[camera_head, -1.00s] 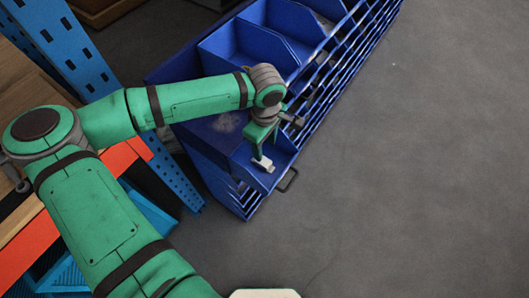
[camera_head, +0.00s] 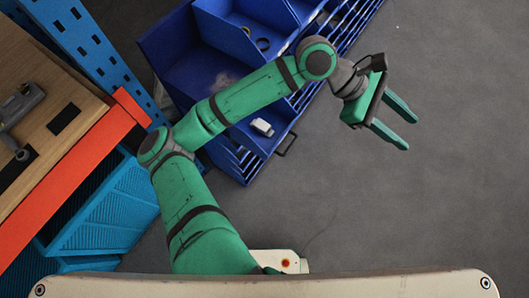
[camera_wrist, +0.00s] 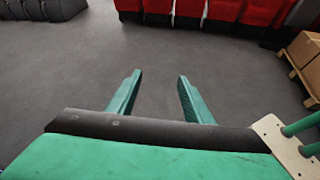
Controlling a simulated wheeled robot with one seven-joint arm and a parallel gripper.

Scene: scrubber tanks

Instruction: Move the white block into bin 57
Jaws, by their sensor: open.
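The white block (camera_head: 262,127) lies on the blue surface at the near end of the blue bin unit (camera_head: 190,80), close to its front lip. My gripper (camera_head: 411,130) is open and empty. It hangs over the bare floor to the right of the bin unit, well apart from the block. In the wrist view the two green fingers of my gripper (camera_wrist: 155,85) are spread with only floor between them. No bin number is readable, so I cannot tell which bin is 57.
An orange-edged wooden shelf (camera_head: 60,150) with a grey tool (camera_head: 20,115) and blue crates (camera_head: 100,215) stand at left. Grey floor (camera_head: 440,200) at right is clear. The wrist view shows red bins (camera_wrist: 235,10) and cardboard boxes (camera_wrist: 303,55) farther off.

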